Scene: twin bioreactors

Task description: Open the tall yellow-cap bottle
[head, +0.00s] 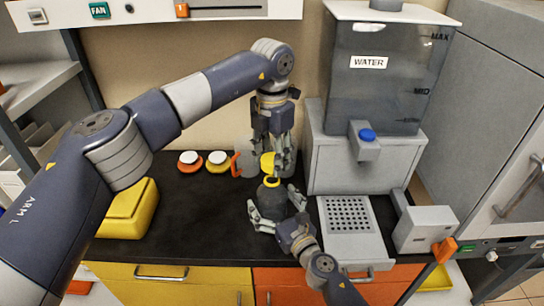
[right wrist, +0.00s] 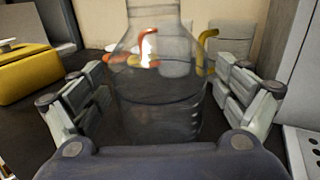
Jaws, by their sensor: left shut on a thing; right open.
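The tall clear bottle (head: 270,197) stands upright on the black counter, with a yellow ring (head: 272,182) around its neck top. In the right wrist view, the bottle (right wrist: 160,100) fills the middle and its top is cut off. My right gripper (head: 268,222) is open, its fingers (right wrist: 160,98) on either side of the bottle body; contact is unclear. My left gripper (head: 272,152) is shut above and slightly behind the bottle. A yellow piece (head: 267,163) shows at its fingertips and looks like the cap, apart from the neck, though clutter behind makes this uncertain.
Behind stand clear jugs, one with an orange handle (head: 236,164). Two white-topped lids (head: 190,158) (head: 218,162) lie left of them. A yellow box (head: 128,208) is at the left. The water dispenser (head: 385,75) and its drip tray (head: 350,217) stand close on the right.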

